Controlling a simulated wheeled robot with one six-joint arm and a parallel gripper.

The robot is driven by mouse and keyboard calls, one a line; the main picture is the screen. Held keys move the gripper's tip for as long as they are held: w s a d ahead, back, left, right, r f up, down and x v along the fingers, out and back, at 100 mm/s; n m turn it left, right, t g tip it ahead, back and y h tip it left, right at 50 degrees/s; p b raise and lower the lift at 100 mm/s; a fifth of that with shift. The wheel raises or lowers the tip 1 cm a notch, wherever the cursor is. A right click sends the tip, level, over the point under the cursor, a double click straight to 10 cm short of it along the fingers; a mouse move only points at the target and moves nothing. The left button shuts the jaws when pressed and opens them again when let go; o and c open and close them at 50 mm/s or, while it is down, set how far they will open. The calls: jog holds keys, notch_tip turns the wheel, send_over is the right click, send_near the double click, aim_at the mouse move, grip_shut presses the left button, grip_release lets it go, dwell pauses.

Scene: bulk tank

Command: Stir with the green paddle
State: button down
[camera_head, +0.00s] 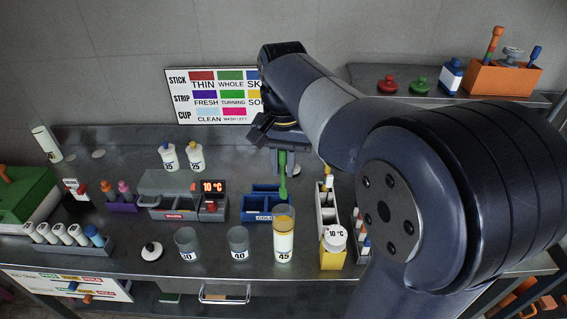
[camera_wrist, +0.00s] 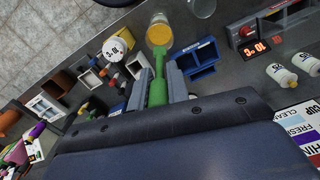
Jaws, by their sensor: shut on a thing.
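A green paddle (camera_head: 283,176) hangs upright below my gripper (camera_head: 279,150). In the wrist view the green paddle (camera_wrist: 157,88) sits between the two fingers of my gripper (camera_wrist: 164,85), which is shut on it. The paddle's lower end points toward a tall clear cylinder (camera_head: 284,238) marked 45 with yellow-orange content. The cylinder also shows in the wrist view (camera_wrist: 159,32). In the head view the paddle's tip appears just above and behind the cylinder's rim; I cannot tell whether it is over the opening.
A blue bin (camera_head: 258,206) stands behind the cylinder. An orange holder (camera_head: 502,80) is on the back shelf.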

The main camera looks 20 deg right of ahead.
aim_at(282, 198)
jog(key=shift+r+p, duration=0.15)
jog(key=shift+p, duration=0.2)
jog(key=shift+f+b, duration=4.05)
jog(key=shift+f, duration=2.35)
jog(key=shift+a, duration=0.15)
